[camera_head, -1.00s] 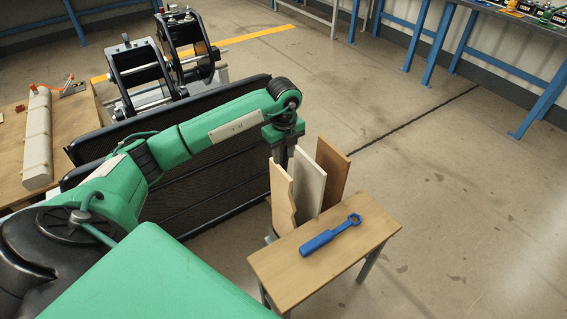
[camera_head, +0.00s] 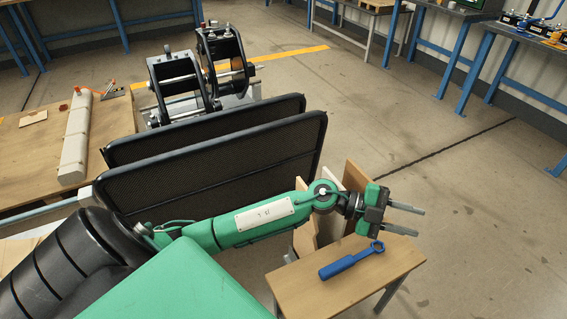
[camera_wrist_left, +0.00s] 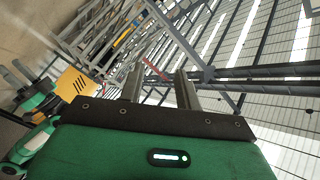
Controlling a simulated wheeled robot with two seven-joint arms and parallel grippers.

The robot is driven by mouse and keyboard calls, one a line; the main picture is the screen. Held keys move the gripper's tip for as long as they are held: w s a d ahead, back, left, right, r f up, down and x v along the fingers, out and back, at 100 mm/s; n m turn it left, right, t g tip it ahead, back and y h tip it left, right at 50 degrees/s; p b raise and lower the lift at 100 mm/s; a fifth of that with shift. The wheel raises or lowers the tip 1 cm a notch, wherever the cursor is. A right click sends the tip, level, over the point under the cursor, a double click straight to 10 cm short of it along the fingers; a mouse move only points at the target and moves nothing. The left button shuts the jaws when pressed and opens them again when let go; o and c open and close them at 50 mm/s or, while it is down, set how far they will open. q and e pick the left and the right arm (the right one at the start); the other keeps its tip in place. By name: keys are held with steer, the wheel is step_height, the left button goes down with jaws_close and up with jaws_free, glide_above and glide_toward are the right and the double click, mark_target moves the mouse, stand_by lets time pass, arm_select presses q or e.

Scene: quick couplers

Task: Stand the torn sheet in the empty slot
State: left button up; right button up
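A pale wooden sheet with a wavy, torn-looking edge (camera_head: 304,238) stands behind the small table in the head view, partly hidden by my left arm. A white sheet (camera_head: 354,178) and a brown sheet (camera_head: 369,173) stand beside it. I cannot make out the empty slot.
A blue ring-ended tool (camera_head: 350,261) lies on the small table (camera_head: 320,290). Two dark mesh panels (camera_head: 215,155) stand left of the sheets. A wooden bench (camera_head: 30,150) with a long beige part (camera_head: 76,140) is farther left. The floor at right is clear.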

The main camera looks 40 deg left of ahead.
arm_select(q)
steer(key=a+r+n+t+y, duration=0.2)
steer(key=a+n+t+y, duration=0.35)
steer(key=n+t, duration=0.65)
steer(key=s+a+f+n+g+y, duration=0.3)
steer(key=s+a+f+n+y, duration=0.1)
steer(key=a+f+n+y, duration=0.6)
steer(key=s+d+f+g, duration=0.1)
steer(key=s+f+g, duration=0.5)
steer(key=s, duration=0.5)
steer(key=s+d+f+g, duration=0.1)
steer(key=s+f+g, duration=0.5)
steer(key=s, duration=0.5)
step_height(320, 180, down, 3)
steer(key=shift+s+d+r, duration=0.15)
steer(key=shift+d, duration=0.25)
steer(key=shift+d, duration=0.1)
